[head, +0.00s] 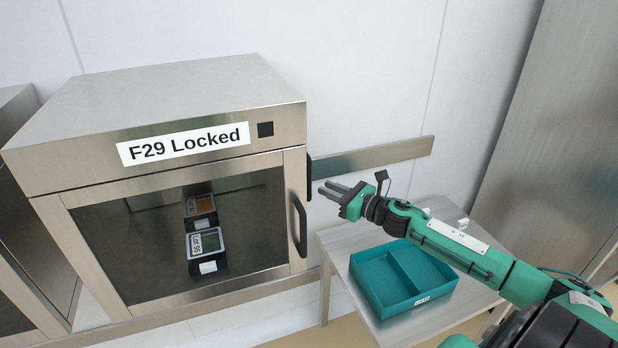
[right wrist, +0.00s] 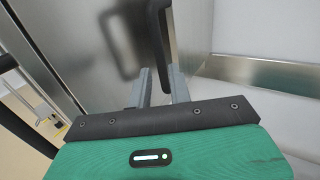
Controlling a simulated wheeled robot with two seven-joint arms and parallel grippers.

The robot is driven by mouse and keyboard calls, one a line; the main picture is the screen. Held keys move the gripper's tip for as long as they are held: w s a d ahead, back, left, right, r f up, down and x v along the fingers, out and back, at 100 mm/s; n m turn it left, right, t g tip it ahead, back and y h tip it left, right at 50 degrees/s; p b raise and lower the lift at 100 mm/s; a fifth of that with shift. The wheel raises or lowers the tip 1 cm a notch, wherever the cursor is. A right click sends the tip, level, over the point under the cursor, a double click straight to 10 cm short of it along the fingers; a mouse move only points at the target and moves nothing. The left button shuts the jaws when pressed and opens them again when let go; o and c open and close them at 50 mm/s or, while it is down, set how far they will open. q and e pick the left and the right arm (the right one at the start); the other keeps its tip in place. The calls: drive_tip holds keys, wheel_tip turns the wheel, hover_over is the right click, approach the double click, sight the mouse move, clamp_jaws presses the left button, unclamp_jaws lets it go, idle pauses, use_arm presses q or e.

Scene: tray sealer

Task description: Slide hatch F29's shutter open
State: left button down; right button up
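Hatch F29 (head: 155,103) is a steel cabinet at left in the head view, labelled "F29 Locked" (head: 185,143). Its framed glass shutter (head: 262,225) is shut, with a black upright bar handle (head: 299,226) on its right edge. My right gripper (head: 332,190) is right of the cabinet, slightly above the handle's middle, fingers pointing left. In the right wrist view its fingers (right wrist: 160,88) are apart, with a black handle (right wrist: 158,38) just ahead of them. I cannot tell whether they touch it. My left gripper is not in view.
Two dark labelled packs (head: 206,250) sit behind the glass. A small dark square (head: 265,129) is beside the label. A teal divided tray (head: 398,303) stands on a side table (head: 345,240) below my right arm. A steel rail (head: 385,155) runs along the wall.

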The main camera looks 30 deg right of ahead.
drive_tip(key=p, duration=0.3)
hover_over(309, 199)
drive_tip(key=d, duration=0.1)
drive_tip(key=shift+w+a, duration=0.3)
drive_tip(key=shift+w, duration=0.05)
clamp_jaws()
